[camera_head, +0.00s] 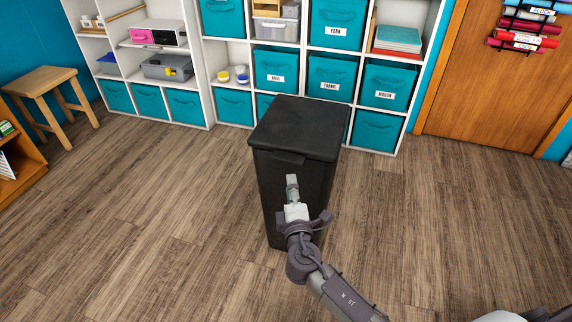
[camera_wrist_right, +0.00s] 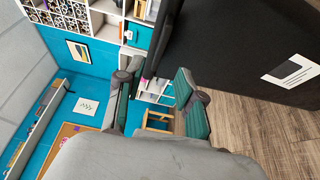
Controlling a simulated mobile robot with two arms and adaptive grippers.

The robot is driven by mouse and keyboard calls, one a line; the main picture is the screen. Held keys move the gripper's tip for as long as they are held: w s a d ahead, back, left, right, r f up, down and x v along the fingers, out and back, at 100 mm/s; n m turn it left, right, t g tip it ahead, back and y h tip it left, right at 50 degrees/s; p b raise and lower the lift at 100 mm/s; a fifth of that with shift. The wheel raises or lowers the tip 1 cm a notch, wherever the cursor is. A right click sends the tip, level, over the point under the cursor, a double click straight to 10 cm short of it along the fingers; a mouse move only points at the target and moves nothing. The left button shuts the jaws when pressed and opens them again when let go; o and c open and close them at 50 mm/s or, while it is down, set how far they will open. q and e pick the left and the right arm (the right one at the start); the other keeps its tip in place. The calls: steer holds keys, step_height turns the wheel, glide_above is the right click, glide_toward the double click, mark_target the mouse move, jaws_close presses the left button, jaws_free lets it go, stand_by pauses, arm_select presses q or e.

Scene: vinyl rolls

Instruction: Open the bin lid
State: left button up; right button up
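The black bin (camera_head: 270,190) stands upright on the wood floor in the middle of the head view. Its lid (camera_head: 300,127) is closed, with a small lip (camera_head: 288,158) at the front edge. My right gripper (camera_head: 292,184) is in front of the bin's front face, a little below the lip, and seems apart from the lid. In the right wrist view, my right gripper (camera_wrist_right: 157,100) has its two fingers spread with nothing between them. The bin (camera_wrist_right: 235,50) fills the upper right there, with a white label (camera_wrist_right: 291,71). My left gripper is not in view.
White cube shelves (camera_head: 200,62) with teal fabric bins (camera_head: 331,75) stand close behind the bin. A wooden stool (camera_head: 40,82) is at the left, and a wooden door (camera_head: 490,95) at the right. The floor (camera_head: 130,220) around the bin is clear.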

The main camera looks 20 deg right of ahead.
mark_target(288, 163)
steer(key=b+x, duration=0.1)
steer(key=x, duration=0.9)
steer(key=shift+w, duration=0.15)
steer(key=shift+f, duration=0.1)
jaws_close()
